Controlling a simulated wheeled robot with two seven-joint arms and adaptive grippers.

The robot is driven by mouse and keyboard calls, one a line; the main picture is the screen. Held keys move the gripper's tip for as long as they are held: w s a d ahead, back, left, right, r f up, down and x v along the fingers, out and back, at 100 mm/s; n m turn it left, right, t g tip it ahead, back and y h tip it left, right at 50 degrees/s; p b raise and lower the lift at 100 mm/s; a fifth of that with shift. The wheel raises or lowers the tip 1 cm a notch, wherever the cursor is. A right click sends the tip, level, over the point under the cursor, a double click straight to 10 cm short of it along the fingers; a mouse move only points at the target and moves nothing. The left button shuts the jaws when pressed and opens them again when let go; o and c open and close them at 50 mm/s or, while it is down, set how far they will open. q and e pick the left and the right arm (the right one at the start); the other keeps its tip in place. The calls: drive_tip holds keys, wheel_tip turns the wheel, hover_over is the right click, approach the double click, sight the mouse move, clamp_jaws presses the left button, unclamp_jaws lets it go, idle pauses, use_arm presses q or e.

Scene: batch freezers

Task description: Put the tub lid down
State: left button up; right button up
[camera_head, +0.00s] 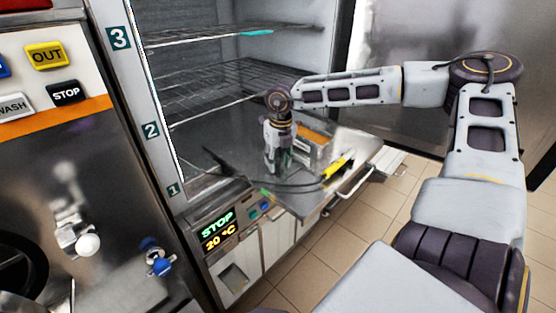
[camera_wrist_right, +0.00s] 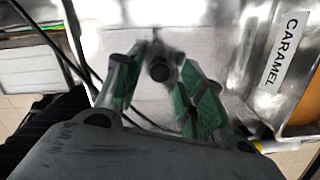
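My right gripper (camera_head: 277,160) points down over the steel worktop beside an open metal tub (camera_head: 322,153) with orange contents. In the right wrist view the gripper (camera_wrist_right: 160,82) has its two green-padded fingers spread apart. A small dark round knob (camera_wrist_right: 160,72) sits between them, with narrow gaps seeming to show on both sides. Shiny grey metal lies around the knob and looks like the tub lid, but its outline is blurred and partly hidden by the fingers. The tub, labelled CARAMEL (camera_wrist_right: 281,48), is at the right of that view. My left gripper is not in view.
An open cabinet with wire shelves (camera_head: 215,80) stands behind and left of the gripper. Dark cables (camera_head: 265,184) cross the worktop. A yellow-handled item (camera_head: 337,168) lies in front of the tub. The freezer panel (camera_head: 70,170) with taps is at the left.

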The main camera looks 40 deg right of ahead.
drive_tip(key=shift+r+p, duration=0.4)
drive_tip(key=shift+p, duration=0.1)
drive_tip(key=shift+r, duration=0.95)
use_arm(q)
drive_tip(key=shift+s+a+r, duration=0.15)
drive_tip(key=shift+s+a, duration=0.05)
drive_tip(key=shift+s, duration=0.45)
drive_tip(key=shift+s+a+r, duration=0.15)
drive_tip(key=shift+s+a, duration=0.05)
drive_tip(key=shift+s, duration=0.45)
use_arm(e)
wheel_tip(320, 180, up, 10)
drive_tip(key=s, duration=0.1)
drive_tip(key=shift+s+a+r, duration=0.15)
drive_tip(key=shift+a, duration=0.05)
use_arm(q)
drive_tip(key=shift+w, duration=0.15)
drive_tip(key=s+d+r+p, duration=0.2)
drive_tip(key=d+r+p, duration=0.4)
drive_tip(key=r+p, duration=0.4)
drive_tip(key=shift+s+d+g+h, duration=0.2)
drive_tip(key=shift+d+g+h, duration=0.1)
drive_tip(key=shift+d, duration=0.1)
use_arm(e)
wheel_tip(320, 180, up, 10)
hover_over(280, 172)
drive_tip(key=shift+s+a+r, duration=0.1)
